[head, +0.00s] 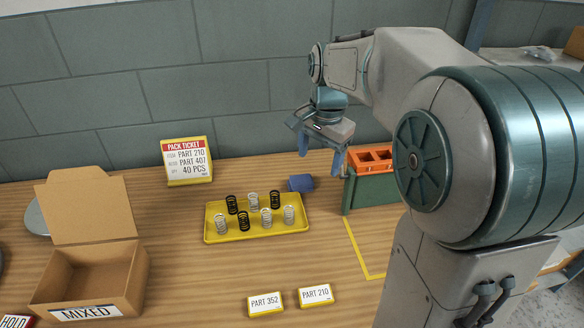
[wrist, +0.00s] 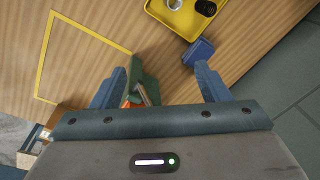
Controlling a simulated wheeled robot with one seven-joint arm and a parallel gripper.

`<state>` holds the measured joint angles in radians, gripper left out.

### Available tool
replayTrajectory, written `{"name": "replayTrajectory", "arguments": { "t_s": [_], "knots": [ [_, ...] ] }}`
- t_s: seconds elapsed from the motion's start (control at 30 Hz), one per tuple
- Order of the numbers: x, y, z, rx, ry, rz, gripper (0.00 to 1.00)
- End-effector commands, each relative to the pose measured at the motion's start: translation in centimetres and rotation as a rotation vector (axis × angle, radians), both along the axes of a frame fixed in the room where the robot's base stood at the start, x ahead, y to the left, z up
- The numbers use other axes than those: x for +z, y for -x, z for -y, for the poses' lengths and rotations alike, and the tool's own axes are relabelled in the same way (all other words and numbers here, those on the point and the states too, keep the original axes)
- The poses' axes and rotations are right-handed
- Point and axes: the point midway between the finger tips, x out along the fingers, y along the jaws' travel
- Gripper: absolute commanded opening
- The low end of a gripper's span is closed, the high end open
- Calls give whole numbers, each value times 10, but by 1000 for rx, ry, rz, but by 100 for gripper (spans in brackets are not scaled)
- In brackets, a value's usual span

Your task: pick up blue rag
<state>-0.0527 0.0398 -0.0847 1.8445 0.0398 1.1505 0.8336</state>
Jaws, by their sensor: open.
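The blue rag (head: 301,183) is a small folded blue block on the wooden table, just behind the right back corner of the yellow tray (head: 219,236). It also shows in the wrist view (wrist: 198,53), beyond the right fingertip and close to the tray's corner. My gripper (head: 322,160) is open and empty, with its blue fingers pointing down, above the table and a little to the right of the rag. In the wrist view my gripper (wrist: 160,78) has its two fingers wide apart, with the rag outside the gap.
The tray holds several black and silver springs. A green bin with an orange top (head: 372,158) stands right of the rag, near my fingers. A pack ticket (head: 187,161) stands at the back wall. An open cardboard box (head: 92,275) is at left; two part labels (head: 265,303) lie in front.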

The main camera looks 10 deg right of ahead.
Motion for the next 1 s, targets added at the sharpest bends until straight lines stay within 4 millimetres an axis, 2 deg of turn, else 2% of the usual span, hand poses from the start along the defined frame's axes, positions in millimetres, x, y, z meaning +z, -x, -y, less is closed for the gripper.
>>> {"name": "replayTrajectory", "arguments": {
  "t_s": [0.03, 0.2, 0.4, 0.53, 0.67, 0.77, 1.0],
  "knots": [
    [-8, -21, 1, -77, -6, -18, 69],
    [-20, -74, 5, -337, -15, -65, 69],
    [-36, -114, 6, -544, -13, -99, 69],
    [-43, -128, 6, -626, -9, -110, 69],
    [-51, -134, 6, -662, -8, -116, 69],
    [-65, -135, 6, -668, -7, -118, 69],
    [-112, -134, 6, -666, -6, -118, 69]
  ]
}}
